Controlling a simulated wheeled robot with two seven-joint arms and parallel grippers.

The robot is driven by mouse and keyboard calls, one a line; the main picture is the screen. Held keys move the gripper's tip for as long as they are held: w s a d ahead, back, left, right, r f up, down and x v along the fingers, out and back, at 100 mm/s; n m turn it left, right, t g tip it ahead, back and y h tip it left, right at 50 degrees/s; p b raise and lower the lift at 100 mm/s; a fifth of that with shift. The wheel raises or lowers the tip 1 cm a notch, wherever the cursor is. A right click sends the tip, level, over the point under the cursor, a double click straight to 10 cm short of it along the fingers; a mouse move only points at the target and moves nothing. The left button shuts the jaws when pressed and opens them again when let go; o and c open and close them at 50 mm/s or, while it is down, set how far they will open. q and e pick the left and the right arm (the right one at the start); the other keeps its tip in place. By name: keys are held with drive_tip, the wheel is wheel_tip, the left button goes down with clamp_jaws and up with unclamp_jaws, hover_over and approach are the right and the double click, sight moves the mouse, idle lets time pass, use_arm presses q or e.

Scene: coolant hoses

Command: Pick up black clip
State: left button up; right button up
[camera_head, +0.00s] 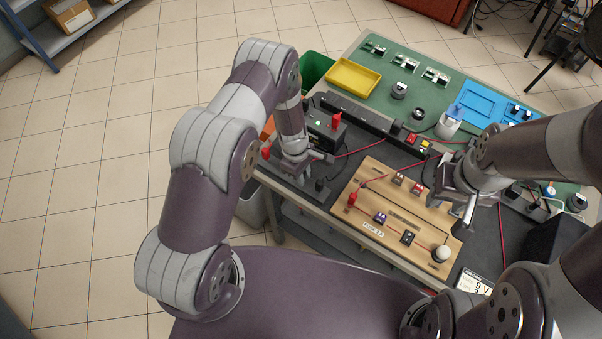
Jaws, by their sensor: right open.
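A small black piece that looks like the black clip (322,185) stands on the dark mat at the wooden board's left side; it is too small to be sure. Another small black piece (396,127) stands at the long black strip. My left gripper (318,160) is over the mat's left part, just above the first black piece and apart from it; its fingers are small and partly hidden by the wrist. My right gripper (460,212) is open over the right side of the wooden board (374,174), with nothing seen between its fingers.
Red clips stand on the dark box (336,120) and on the board (352,198). Red wires cross the mat. A yellow tray (353,78), a blue tray (483,103) and a white bottle (448,124) stand behind. A black box (556,247) stands at right.

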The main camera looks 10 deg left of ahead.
use_arm(q)
clamp_jaws()
drive_tip(key=r, duration=0.1)
drive_tip(key=r+b, duration=0.1)
drive_tip(key=r, duration=0.2)
drive_tip(key=shift+s+d+r, duration=0.15)
drive_tip(key=shift+s+d, duration=0.05)
drive_tip(key=shift+d, duration=0.1)
drive_tip(key=s+d+r+p, duration=0.1)
drive_tip(key=s+d+r, duration=0.6)
drive_tip(key=d+r, duration=0.1)
drive_tip(key=shift+s+r, duration=0.2)
drive_tip(key=shift+r, duration=0.65)
drive_tip(key=shift+p, duration=0.3)
